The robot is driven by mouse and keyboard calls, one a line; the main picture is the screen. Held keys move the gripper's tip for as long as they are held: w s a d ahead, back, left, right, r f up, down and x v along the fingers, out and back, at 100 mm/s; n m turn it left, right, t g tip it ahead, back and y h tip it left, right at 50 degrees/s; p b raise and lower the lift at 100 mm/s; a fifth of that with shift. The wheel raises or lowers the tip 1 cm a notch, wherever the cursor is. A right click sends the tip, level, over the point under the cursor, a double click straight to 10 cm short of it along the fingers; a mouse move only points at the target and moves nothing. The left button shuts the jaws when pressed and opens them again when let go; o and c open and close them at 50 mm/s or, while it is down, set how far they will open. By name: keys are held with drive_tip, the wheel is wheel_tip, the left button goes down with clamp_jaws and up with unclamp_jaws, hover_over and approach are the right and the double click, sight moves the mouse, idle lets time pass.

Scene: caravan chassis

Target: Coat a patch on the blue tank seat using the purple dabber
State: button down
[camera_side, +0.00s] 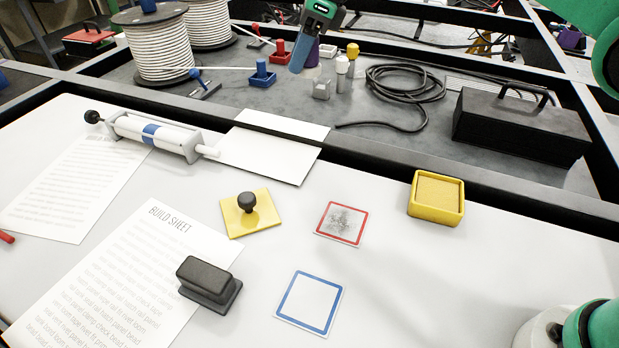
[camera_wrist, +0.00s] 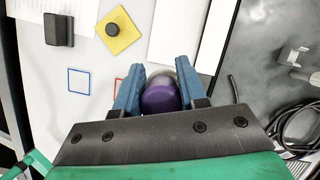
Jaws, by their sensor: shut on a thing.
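The purple dabber (camera_wrist: 160,97) is between the blue fingers of my gripper (camera_wrist: 160,92) in the wrist view. A pale, rounded part shows beyond its purple part. In the side view my gripper (camera_side: 302,58) is at the top, over the grey deck behind the white table, and the purple dabber (camera_side: 313,54) shows partly behind the fingers. The blue-outlined square (camera_side: 310,302), apparently the blue tank seat, lies flat at the front of the white table with a blank inside. It also shows in the wrist view (camera_wrist: 78,81), apart from my gripper.
A red-outlined square (camera_side: 341,223) with a grey smudge, a yellow plate with black knob (camera_side: 250,212), a black block (camera_side: 209,283) and a yellow tray (camera_side: 437,197) stand on the table. Small pots (camera_side: 342,66), a cable (camera_side: 405,95) and a black box (camera_side: 522,126) are on the deck.

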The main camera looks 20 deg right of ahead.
drive_tip(key=s+d+f, duration=0.1)
drive_tip(key=d+f, duration=0.1)
drive_tip(key=d, duration=0.4)
hover_over(422, 194)
drive_tip(key=d, duration=0.1)
wheel_tip(422, 194, down, 8)
drive_tip(key=shift+s+d+f, duration=0.2)
drive_tip(key=shift+s+f, duration=0.1)
drive_tip(key=shift+f, duration=2.7)
drive_tip(key=shift+f, duration=0.55)
drive_tip(key=shift+r, duration=0.15)
wheel_tip(422, 194, up, 7)
